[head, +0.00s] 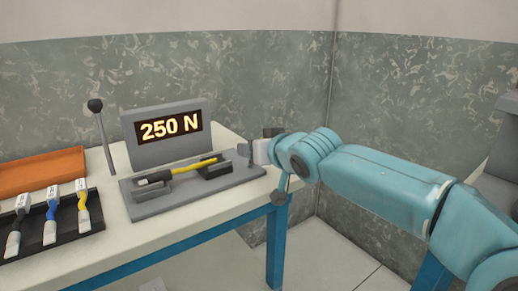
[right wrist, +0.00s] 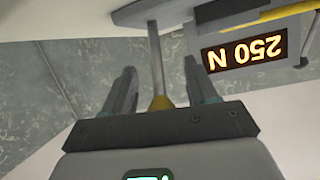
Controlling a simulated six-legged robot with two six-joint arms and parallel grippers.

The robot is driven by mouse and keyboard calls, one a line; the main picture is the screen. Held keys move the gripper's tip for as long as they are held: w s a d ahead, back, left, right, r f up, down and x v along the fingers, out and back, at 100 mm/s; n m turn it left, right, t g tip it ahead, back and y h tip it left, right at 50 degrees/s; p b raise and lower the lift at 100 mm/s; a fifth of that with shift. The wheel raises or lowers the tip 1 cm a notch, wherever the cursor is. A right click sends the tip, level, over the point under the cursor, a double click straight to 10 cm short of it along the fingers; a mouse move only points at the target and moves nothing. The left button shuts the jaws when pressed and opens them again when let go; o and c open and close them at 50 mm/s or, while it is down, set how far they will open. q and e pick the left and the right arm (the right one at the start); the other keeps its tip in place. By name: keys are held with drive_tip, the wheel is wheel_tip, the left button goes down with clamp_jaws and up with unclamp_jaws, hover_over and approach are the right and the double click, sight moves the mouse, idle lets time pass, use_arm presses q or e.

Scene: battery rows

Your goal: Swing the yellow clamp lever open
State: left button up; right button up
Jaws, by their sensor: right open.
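My right gripper (head: 266,147) is at the right end of the grey test fixture (head: 160,205). In the right wrist view this gripper (right wrist: 160,75) is open. A grey rod with a yellow end, which looks like the clamp lever (right wrist: 160,103), runs between its two fingers, with visible gaps on both sides. The yellow end is close to the palm. In the head view I cannot make out this lever behind the gripper. A yellow lead (head: 192,167) with a dark end lies across the fixture's blocks. My left gripper is not in view.
The display (head: 166,113) behind the lead reads 250 N. A tall rod with a dark ball knob (head: 95,105) stands left of it. A black tray (head: 75,237) with black, blue and yellow leads and an orange tray (head: 40,173) are at the left of the table.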

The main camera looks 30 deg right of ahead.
drive_tip(key=p+v, duration=0.2)
drive_tip(key=v, duration=1.4)
drive_tip(key=shift+s+a, duration=0.1)
drive_tip(key=shift+s, duration=0.05)
